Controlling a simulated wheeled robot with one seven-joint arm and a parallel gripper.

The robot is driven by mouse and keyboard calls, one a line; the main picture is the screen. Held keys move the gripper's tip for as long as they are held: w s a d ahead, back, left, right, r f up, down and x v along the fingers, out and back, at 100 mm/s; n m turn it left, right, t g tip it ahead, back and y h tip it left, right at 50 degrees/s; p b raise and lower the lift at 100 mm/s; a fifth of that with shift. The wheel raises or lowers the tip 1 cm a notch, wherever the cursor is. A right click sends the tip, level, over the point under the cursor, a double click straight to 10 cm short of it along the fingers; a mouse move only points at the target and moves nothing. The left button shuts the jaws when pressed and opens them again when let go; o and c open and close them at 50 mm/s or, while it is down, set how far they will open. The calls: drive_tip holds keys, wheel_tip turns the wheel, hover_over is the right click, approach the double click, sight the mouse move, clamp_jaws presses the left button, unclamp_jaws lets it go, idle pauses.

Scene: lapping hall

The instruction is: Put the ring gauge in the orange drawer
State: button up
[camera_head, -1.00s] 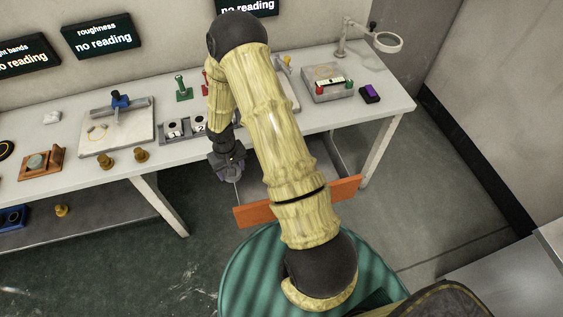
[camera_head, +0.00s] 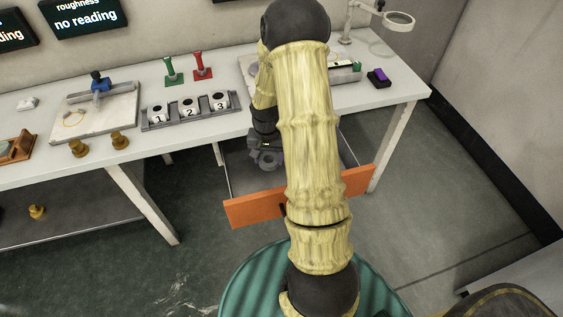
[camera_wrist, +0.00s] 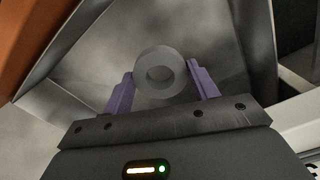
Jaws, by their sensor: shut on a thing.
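My gripper (camera_wrist: 160,84) is shut on the ring gauge, a thick grey ring (camera_wrist: 142,75) between its two purple fingers in the wrist view. The orange drawer (camera_head: 255,210) is pulled out beneath the bench, and its orange front also shows at the upper left of the wrist view (camera_wrist: 22,40). My gripper (camera_head: 266,158) is above the drawer's open interior, toward its left side in the head view. The grey metal drawer floor and walls lie behind the ring. The gap between ring and floor is hard to judge. My arm hides part of the drawer and its front.
The white bench (camera_head: 235,140) runs above the drawer. A rack (camera_head: 150,127) with numbered blocks, a green stamp-like piece (camera_head: 172,75), a red one (camera_head: 201,70) and a purple-topped block (camera_head: 379,78) stand on it. A bench leg (camera_head: 145,205) is left of the drawer.

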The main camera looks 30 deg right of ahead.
idle(0.3)
hover_over(270, 181)
wheel_tip(270, 181, down, 6)
drive_tip(key=shift+w+d+f, duration=0.1)
drive_tip(key=shift+w, duration=0.05)
wheel_tip(270, 181, down, 3)
drive_tip(key=shift+b, duration=0.35)
drive_tip(key=shift+f, duration=0.35)
